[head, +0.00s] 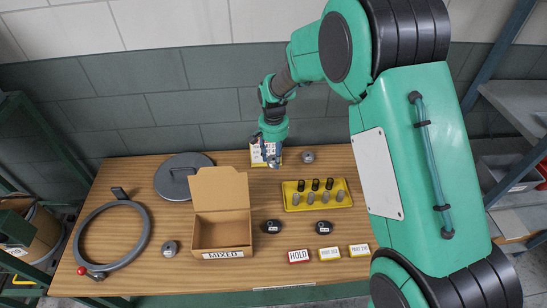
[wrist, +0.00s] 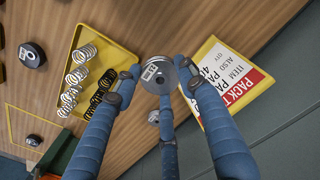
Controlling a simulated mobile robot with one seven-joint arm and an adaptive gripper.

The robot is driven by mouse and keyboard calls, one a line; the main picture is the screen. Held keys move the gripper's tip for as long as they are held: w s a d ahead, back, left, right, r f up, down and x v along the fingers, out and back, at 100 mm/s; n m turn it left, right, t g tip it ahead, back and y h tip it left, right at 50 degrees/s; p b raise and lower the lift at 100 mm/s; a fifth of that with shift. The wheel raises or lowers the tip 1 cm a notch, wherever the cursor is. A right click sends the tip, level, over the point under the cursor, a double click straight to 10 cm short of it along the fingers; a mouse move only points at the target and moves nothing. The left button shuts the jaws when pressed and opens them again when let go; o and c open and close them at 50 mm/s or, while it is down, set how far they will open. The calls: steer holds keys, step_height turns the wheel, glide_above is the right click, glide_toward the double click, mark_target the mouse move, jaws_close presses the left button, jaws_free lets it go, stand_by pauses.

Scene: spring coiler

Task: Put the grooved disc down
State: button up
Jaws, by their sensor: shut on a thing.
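The grooved disc (wrist: 158,75), round and grey metal with a small white label on top, sits between the blue fingers of my gripper (wrist: 160,82) in the wrist view. The gripper is shut on it. In the head view my gripper (head: 271,153) is at the back of the wooden table (head: 130,258), in front of a white sign (head: 258,158). The disc itself is hard to make out there. Whether it touches the tabletop cannot be told.
A yellow tray (head: 296,206) with several springs stands to the front right. A small grey round part (head: 308,157) lies right of my gripper. An open cardboard box (head: 222,231) and a grey round lid (head: 182,176) are left. Black pucks (head: 272,226) lie in front.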

stand_by(0.3)
steer(key=w+d+b, duration=0.1)
steer(key=w+d, duration=0.5)
steer(key=d, duration=0.7)
steer(key=b, duration=0.1)
glide_above(334, 157)
steer(key=shift+w+r, duration=0.15)
steer(key=shift+f+b, duration=0.45)
steer(key=shift+f, duration=2.05)
steer(key=shift+f, duration=0.1)
steer(key=shift+f+b, duration=0.5)
steer(key=shift+f, duration=1.9)
steer(key=shift+f, duration=0.15)
